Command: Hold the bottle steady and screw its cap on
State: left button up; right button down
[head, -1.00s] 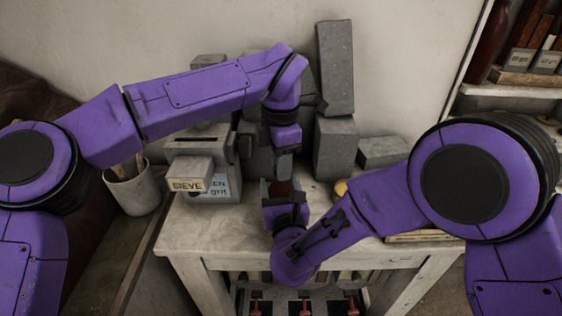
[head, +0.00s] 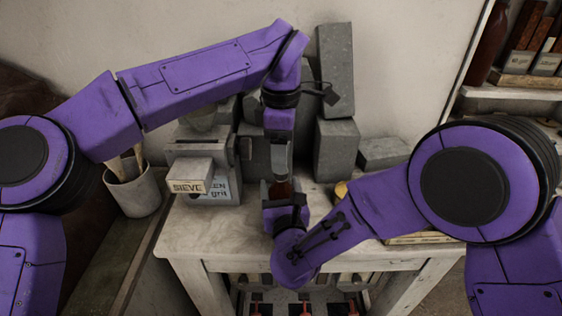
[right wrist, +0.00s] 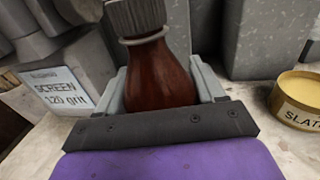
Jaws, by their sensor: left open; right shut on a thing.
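A brown bottle (head: 283,187) stands upright between the fingers of my right gripper (head: 284,192), which is shut on it above the white table. In the right wrist view the bottle (right wrist: 160,80) shows large, with a collar around its neck. A dark grey ribbed cap (right wrist: 137,16) sits at the top of the neck, cut off by the frame edge; I cannot tell how tight it is. My left gripper (head: 279,160) is open and points down just above the bottle. In the head view it hides the cap, and contact cannot be told.
Grey blocks (head: 336,70) are stacked behind the bottle. A grey box with a screen label (head: 215,190) stands to the left, beside a cup of tools (head: 134,190). A yellow tin (right wrist: 298,98) is close on the right. The table's front left (head: 205,235) is clear.

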pick_arm(q)
jog(key=shift+r, duration=0.35)
pick_arm(e)
jog(key=shift+f, duration=0.1)
pick_arm(q)
jog(key=shift+c, duration=0.4)
jog(key=shift+d+r, duration=0.1)
jog(key=shift+r, duration=0.1)
jog(key=shift+r+n, duration=0.4)
jog(key=shift+r, duration=0.15)
jog(key=n, duration=0.2)
jog(key=r+n, duration=0.1)
jog(key=n, duration=0.2)
jog(key=shift+w, duration=0.1)
jog(key=n, duration=0.7)
jog(key=shift+r, duration=0.4)
jog(key=n, duration=0.6)
jog(key=shift+r, duration=0.1)
